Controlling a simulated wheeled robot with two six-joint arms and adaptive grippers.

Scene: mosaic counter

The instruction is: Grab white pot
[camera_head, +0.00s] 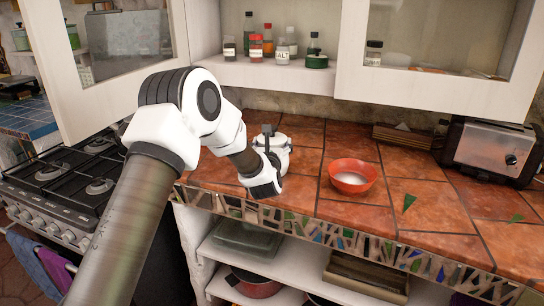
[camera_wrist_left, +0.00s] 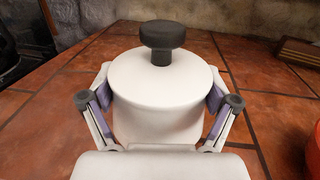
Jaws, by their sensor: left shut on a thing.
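The white pot (camera_wrist_left: 158,87) is a round lidded pot with a dark knob on top. It stands upright on the tiled counter. In the head view the pot (camera_head: 284,147) is partly hidden behind my left wrist. My left gripper (camera_wrist_left: 160,103) has one finger on each side of the pot, with the purple pads against its wall, and is shut on it. In the head view the left gripper (camera_head: 270,165) is at the pot, its fingers mostly hidden. My right gripper is not in view.
An orange bowl (camera_head: 352,177) with white contents stands right of the pot. A toaster (camera_head: 489,149) and a wooden box (camera_head: 402,136) are farther right. Open white cabinet doors (camera_head: 435,62) hang above the counter. A stove (camera_head: 66,180) is at the left.

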